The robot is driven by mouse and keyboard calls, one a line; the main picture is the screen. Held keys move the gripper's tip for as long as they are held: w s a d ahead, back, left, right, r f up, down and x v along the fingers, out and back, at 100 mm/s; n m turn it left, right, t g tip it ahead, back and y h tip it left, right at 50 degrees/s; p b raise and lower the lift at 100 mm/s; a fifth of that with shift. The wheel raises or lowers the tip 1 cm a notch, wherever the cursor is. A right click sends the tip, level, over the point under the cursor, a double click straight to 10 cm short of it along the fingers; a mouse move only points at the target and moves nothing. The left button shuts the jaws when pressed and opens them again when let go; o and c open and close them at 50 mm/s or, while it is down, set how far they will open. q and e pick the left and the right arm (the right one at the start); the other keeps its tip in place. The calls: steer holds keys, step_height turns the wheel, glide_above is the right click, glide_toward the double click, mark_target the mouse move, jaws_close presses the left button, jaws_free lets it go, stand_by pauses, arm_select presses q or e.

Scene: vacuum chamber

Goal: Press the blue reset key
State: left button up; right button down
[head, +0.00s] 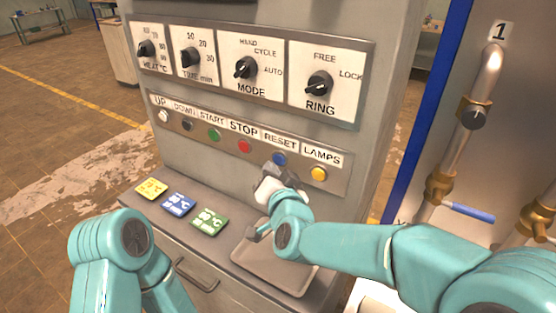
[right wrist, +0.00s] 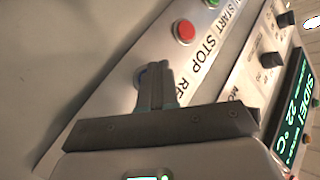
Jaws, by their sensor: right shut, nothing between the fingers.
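The blue reset key (head: 279,159) is a round button under the RESET label on the sloping grey panel, between the red STOP key (head: 244,146) and the yellow lamps key (head: 319,174). My right gripper (head: 274,170) is shut and empty, with its tips just below the blue key in the head view. In the right wrist view the shut fingers (right wrist: 158,82) point at the panel and cover most of the blue key (right wrist: 139,77). I cannot tell whether the tips touch it. My left arm is at the lower left; its gripper is out of view.
Rotary knobs, including MODE (head: 245,68) and RING (head: 319,84), sit above the key row. Yellow, blue and green cards lie on the ledge, left of a shallow grey tray (head: 297,287). A pipe with a blue-handled valve (head: 468,212) stands at the right.

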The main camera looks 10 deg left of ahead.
stand_by(0.6)
steer(key=shift+w+d, duration=0.15)
steer(key=shift+w, duration=0.2)
steer(key=shift+w+d+b, duration=0.2)
steer(key=shift+w+b, duration=0.2)
steer(key=shift+b, duration=0.05)
stand_by(0.5)
stand_by(0.4)
steer(key=shift+s+a, duration=0.35)
steer(key=shift+s, duration=0.45)
